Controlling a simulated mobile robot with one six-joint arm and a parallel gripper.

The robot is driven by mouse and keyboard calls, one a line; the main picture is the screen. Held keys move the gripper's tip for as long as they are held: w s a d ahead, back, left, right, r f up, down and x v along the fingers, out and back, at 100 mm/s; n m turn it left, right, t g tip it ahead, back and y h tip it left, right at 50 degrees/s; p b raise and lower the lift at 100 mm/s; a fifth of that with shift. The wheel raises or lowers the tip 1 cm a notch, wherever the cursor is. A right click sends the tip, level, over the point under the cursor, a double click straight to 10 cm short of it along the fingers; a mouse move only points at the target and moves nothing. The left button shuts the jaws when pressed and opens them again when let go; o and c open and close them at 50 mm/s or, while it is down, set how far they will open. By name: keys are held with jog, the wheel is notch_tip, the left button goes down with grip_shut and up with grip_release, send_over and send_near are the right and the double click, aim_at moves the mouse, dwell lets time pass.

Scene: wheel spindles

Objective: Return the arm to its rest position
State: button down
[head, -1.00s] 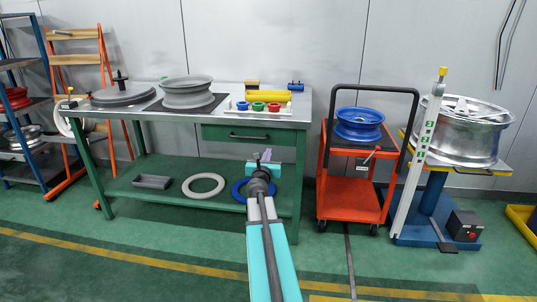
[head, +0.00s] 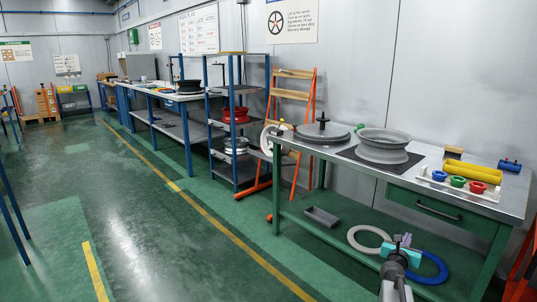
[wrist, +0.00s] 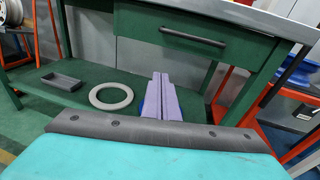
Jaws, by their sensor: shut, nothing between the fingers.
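My gripper (head: 402,241) is in the lower right of the head view, in front of the green workbench's lower shelf. Its lilac fingers (wrist: 161,98) lie together in the wrist view, shut with nothing between them. The teal gripper body (wrist: 150,158) fills the bottom of the wrist view. My arm reaches forward from the bottom edge of the head view, and the rest of it is out of frame.
The green workbench (head: 330,160) holds a grey wheel rim (head: 384,145), a dark disc with a spindle (head: 322,130) and coloured cups. A grey ring (head: 368,239), a blue ring (head: 436,268) and a tray (head: 320,216) are on its lower shelf. The floor (head: 150,230) at left is clear.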

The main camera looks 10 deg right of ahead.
jog(key=w+a+f+n+y+p, duration=0.2)
jog(key=a+f+n+y+p, duration=0.15)
jog(key=a, duration=0.55)
jog(key=w+a+f+n+t+y+p, duration=0.1)
jog(key=a+f+n+y+p, duration=0.2)
jog(key=a, duration=0.6)
jog(key=w+a+f+n+y+p, duration=0.15)
jog(key=a+f+n, duration=0.3)
jog(key=a, duration=0.45)
jog(key=s+a+f+n+g+y+p, duration=0.25)
jog(key=s+a+f+n, duration=0.25)
jog(key=a, duration=0.5)
jog(key=s+a+f+n+g+y+p, duration=0.1)
jog(key=s+a+f+n+y+p, duration=0.2)
jog(key=s+a+f+n, duration=0.5)
jog(key=s+a+f+n+g+y+p, duration=0.3)
jog(key=s+a+n+g, duration=0.55)
jog(key=s, duration=0.65)
jog(key=s+d+n+g+h, duration=0.2)
jog(key=s+n, duration=0.4)
jog(key=s, duration=0.3)
jog(key=s+d+n+g+h, duration=0.1)
jog(key=s+n+g+h, duration=0.1)
jog(key=s+n, duration=0.4)
jog(key=s+g, duration=0.1)
jog(key=s, duration=0.2)
jog(key=shift+s+d+g, duration=0.35)
jog(key=shift+s+g, duration=0.05)
